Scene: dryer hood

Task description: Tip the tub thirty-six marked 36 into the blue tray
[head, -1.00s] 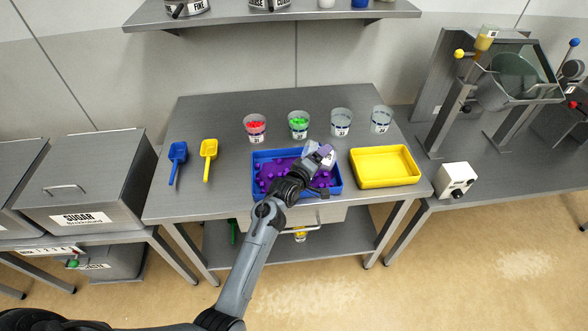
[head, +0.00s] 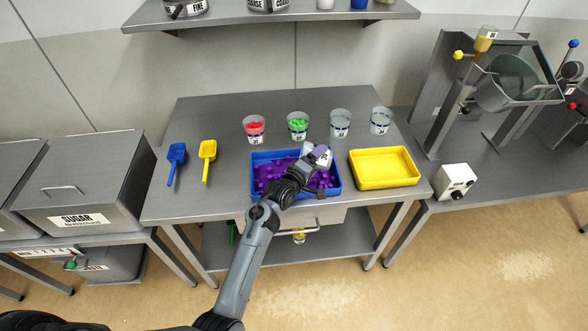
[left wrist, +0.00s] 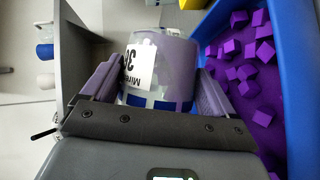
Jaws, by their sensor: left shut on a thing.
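The tub marked 36 (left wrist: 165,65) is a clear cup with a blue-and-white band and a white label. My left gripper (left wrist: 160,95) is shut on it, one finger on each side. In the head view, the gripper (head: 318,158) holds the tub (head: 309,150) tilted over the right back part of the blue tray (head: 256,156). Purple cubes lie spread in the tray, and they also show in the left wrist view (left wrist: 240,68). What is left inside the tub is hard to tell. My right gripper is not in view.
A tub of red pieces (head: 254,130), a tub of green pieces (head: 298,126) and two clear tubs (head: 340,124) (head: 381,121) stand behind the tray. A yellow tray (head: 384,168) is to its right. Blue (head: 176,163) and yellow scoops (head: 207,160) lie left.

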